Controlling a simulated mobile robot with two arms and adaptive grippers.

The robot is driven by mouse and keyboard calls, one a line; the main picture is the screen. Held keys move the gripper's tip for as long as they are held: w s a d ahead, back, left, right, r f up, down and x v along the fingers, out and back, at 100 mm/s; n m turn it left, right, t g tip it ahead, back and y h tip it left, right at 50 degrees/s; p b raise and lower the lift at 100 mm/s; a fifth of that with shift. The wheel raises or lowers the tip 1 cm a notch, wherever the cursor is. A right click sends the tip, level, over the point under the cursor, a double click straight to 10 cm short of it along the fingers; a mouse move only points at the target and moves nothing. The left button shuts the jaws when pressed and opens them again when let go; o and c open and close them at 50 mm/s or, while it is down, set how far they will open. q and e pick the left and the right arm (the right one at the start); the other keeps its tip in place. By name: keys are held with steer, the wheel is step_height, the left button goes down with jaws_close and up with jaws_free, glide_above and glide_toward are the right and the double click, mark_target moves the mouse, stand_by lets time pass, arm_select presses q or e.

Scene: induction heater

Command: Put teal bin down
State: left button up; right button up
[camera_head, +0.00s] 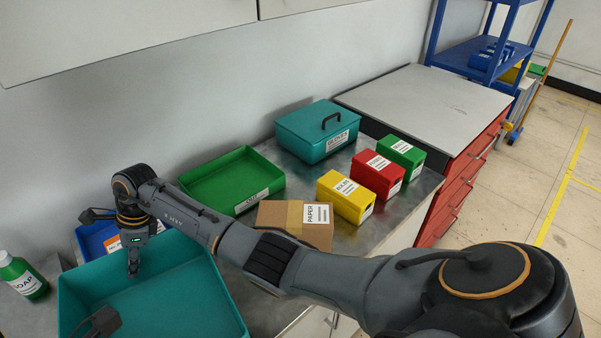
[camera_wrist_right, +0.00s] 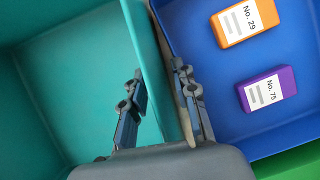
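The large open teal bin (camera_head: 190,295) fills the lower left of the head view and looks empty. My right gripper (camera_head: 133,262) is at its far wall. In the right wrist view, my right gripper (camera_wrist_right: 160,100) has one finger inside the teal bin (camera_wrist_right: 75,75) and one outside, with the wall pinched between them. A dark part of my left gripper (camera_head: 98,325) shows at the bin's near left edge; most of it is out of frame, so its grip is unclear. Whether the bin touches the counter is hidden.
A blue bin (camera_head: 97,238) adjoins the far wall; an orange box (camera_wrist_right: 243,20) and a purple box (camera_wrist_right: 268,90) lie inside. A soap bottle (camera_head: 22,278) stands left. A green tray (camera_head: 225,183), cardboard box (camera_head: 285,222) and lidded teal box (camera_head: 310,128) stand beyond my right arm.

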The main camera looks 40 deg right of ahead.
arm_select(q)
steer(key=v, duration=0.4)
steer(key=shift+r, duration=0.2)
steer(key=shift+a, duration=0.1)
arm_select(e)
steer(key=v, duration=1.2)
steer(key=shift+a, duration=0.1)
arm_select(q)
steer(key=shift+s, duration=0.1)
